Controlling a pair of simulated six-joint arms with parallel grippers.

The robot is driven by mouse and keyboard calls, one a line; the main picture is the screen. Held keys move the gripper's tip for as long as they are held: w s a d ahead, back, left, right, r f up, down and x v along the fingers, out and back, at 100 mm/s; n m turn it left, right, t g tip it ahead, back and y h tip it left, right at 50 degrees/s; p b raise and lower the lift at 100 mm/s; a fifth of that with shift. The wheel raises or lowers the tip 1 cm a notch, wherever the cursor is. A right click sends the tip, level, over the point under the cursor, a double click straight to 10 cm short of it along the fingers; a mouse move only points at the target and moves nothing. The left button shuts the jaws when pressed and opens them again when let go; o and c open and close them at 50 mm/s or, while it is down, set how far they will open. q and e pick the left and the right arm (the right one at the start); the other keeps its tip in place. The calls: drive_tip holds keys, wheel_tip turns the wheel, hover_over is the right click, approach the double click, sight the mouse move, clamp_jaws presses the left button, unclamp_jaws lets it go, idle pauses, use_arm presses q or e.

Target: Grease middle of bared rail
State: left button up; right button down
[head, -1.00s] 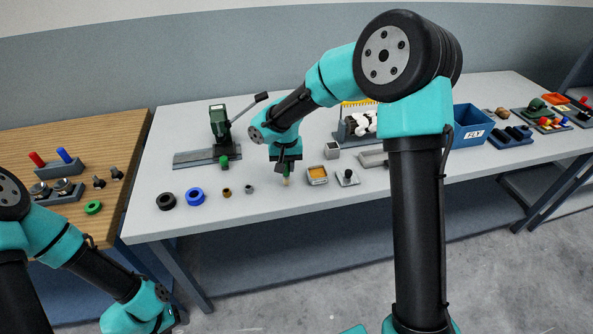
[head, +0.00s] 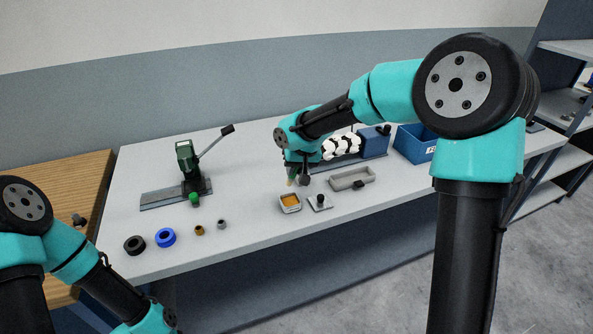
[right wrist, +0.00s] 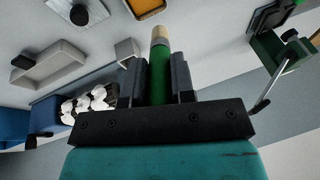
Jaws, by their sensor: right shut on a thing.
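My right gripper (head: 300,170) is shut on a green-handled brush (right wrist: 159,75) with a pale tip. In the head view the brush tip (head: 290,182) points down, just behind the tin of orange grease (head: 291,203). Whether the tip carries grease cannot be told. The grey rail (head: 160,199) lies on the table at the left, apart from the brush. A green carriage (head: 187,163) with a long black-knobbed lever sits at the rail's right end, and the rail's left stretch is bare. My left arm shows at the lower left, but its gripper is out of view.
A knobbed plate (head: 320,202) sits right of the tin, and a grey tray (head: 352,180) behind it. Black (head: 134,245) and blue (head: 166,237) rings and two small bushings lie near the front edge. A blue bin (head: 415,143) stands at the right.

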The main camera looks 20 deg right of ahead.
drive_tip(key=shift+f, duration=0.2)
drive_tip(key=shift+f, duration=2.85)
drive_tip(key=shift+f, duration=0.6)
drive_tip(key=shift+r, duration=3.55)
drive_tip(key=w+d+f+n, duration=0.1)
drive_tip(key=w+f, duration=0.4)
drive_tip(key=w, duration=0.2)
drive_tip(key=shift+w+f, duration=0.2)
drive_tip(key=shift+w, duration=0.15)
